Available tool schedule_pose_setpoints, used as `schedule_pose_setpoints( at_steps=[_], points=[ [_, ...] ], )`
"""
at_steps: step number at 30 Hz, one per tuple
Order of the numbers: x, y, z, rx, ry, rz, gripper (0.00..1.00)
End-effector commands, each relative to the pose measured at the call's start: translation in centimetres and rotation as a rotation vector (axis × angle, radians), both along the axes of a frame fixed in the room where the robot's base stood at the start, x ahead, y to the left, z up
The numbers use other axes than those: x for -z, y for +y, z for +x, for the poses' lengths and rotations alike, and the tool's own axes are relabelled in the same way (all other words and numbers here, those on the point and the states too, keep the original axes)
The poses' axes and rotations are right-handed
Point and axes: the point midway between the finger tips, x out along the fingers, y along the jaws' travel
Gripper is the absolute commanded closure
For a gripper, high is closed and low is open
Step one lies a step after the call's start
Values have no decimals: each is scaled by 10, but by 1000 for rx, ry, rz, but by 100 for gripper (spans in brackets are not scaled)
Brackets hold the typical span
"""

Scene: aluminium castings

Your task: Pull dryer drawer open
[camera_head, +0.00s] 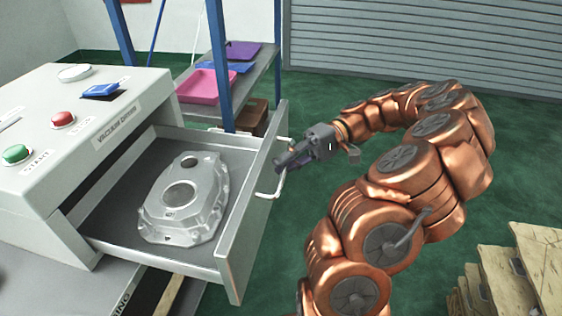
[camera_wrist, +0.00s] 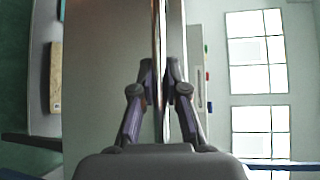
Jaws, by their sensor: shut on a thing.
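The dryer drawer (camera_head: 253,222) stands pulled out of the white vacuum dryer housing (camera_head: 40,190). A grey aluminium casting (camera_head: 183,200) lies in the drawer. A light metal bar handle (camera_head: 279,186) is on the drawer's front. In the wrist view my gripper's fingers (camera_wrist: 165,90) are shut on the handle (camera_wrist: 159,35), one on each side. The exact contact at the fingertips is partly hidden.
A green button (camera_head: 16,154) and a red button (camera_head: 63,119) are on the dryer's top. A shelf with a pink tray (camera_head: 205,86) stands behind the drawer. Stacked wooden pieces (camera_head: 510,270) are at lower right. Green floor is open beyond my arm.

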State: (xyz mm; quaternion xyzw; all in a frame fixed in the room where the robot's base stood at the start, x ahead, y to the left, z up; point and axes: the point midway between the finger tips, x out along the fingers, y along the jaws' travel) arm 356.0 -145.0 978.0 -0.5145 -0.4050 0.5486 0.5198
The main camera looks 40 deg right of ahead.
Motion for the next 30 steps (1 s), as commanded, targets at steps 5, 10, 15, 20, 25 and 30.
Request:
schedule_pose_setpoints(
  at_steps=[5,10,15,20,25,30],
  points=[
    [2,-1,-2,0,3,1,100],
    [3,-1,-2,1,6,0,100],
    [4,-1,-2,1,6,0,81],
    [3,-1,-2,0,5,1,64],
    [3,-1,-2,-1,4,3,61],
    [2,-1,-2,-1,3,3,61]
  ],
)
